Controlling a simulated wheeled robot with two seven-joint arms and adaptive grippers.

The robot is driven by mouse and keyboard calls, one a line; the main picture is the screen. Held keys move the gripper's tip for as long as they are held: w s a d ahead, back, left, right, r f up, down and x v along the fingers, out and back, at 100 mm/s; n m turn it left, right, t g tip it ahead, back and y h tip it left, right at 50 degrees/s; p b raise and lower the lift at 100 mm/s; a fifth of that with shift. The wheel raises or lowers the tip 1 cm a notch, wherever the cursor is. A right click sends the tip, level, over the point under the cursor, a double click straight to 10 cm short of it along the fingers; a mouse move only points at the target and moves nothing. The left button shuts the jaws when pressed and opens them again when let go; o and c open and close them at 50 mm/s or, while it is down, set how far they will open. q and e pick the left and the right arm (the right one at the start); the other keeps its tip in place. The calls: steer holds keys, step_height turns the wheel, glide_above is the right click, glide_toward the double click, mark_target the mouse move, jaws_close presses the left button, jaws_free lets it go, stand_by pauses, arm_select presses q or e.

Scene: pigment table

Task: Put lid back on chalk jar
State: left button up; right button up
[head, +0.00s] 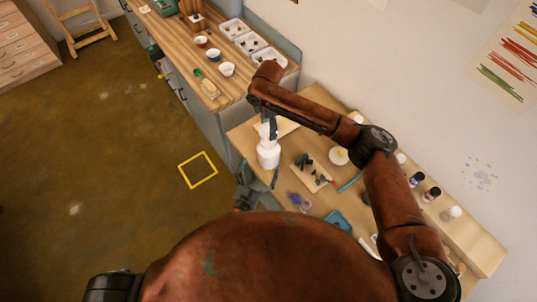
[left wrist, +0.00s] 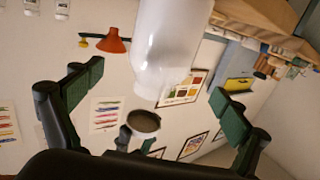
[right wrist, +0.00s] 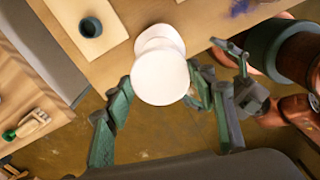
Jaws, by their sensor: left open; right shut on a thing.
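The white chalk jar (head: 268,157) stands upright at the left edge of the lower table. It also shows large in the left wrist view (left wrist: 172,45). My right gripper (head: 268,122) is above it, shut on a white lid (right wrist: 160,80). The round white lid sits between the fingers in the right wrist view, overlapping the jar behind it. Whether the lid touches the jar rim is hard to tell. My left gripper (head: 258,187) is open beside the jar's lower part, its fingers apart on either side in the left wrist view.
A board with small dark pieces (head: 311,172) lies right of the jar. A white dish (head: 339,156) and small bottles (head: 416,180) stand farther right. A wooden counter (head: 180,40) with cups and trays is behind. Open floor lies left, with a yellow square (head: 198,170).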

mark_target(268, 149)
arm_select(q)
steer(key=x, duration=0.9)
steer(key=shift+w+d, duration=0.1)
steer(key=shift+w, duration=0.05)
steer(key=shift+c, duration=0.4)
steer(key=c, duration=1.7)
arm_select(e)
steer(key=shift+d+f, duration=0.1)
steer(key=shift+f, duration=2.4)
steer(key=shift+f, duration=0.9)
steer(key=shift+f, duration=0.5)
